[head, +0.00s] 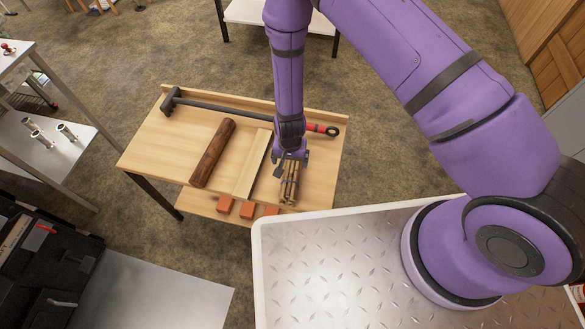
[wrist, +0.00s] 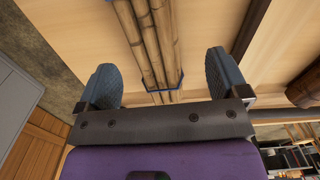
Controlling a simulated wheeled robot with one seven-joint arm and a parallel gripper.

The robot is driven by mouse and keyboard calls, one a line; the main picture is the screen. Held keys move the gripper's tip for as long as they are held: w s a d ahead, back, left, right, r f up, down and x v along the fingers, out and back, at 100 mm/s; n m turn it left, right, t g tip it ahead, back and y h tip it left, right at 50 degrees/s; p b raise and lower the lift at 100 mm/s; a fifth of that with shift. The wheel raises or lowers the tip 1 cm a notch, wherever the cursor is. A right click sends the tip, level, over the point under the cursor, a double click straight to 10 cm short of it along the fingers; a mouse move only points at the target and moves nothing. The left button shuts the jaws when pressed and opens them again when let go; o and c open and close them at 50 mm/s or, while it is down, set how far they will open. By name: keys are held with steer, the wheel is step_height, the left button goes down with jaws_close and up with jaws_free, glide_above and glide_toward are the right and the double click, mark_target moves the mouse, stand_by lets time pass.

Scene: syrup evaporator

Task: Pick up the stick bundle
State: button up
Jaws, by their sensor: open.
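The stick bundle (head: 289,185) is several tan, bamboo-like sticks lying on the wooden table (head: 163,142), near its right end in the head view. In the wrist view the bundle (wrist: 151,40) runs from the top edge down toward my gripper, with a dark band around it. My gripper (wrist: 162,82) is open, one finger on each side of the bundle and apart from it. In the head view my gripper (head: 291,158) is over the bundle's far end and hides it. I cannot tell how high the fingers are above the table.
A brown log (head: 213,153) and a pale plank (head: 252,165) lie left of the bundle. Several orange blocks (head: 247,210) sit on a lower shelf at the front. My metal deck is close in front.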

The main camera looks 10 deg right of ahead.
mark_target(293, 166)
steer(key=f, duration=0.4)
steer(key=shift+s+d, duration=0.2)
steer(key=shift+d, duration=0.15)
steer(key=shift+f, duration=0.65)
steer(key=c, duration=1.1)
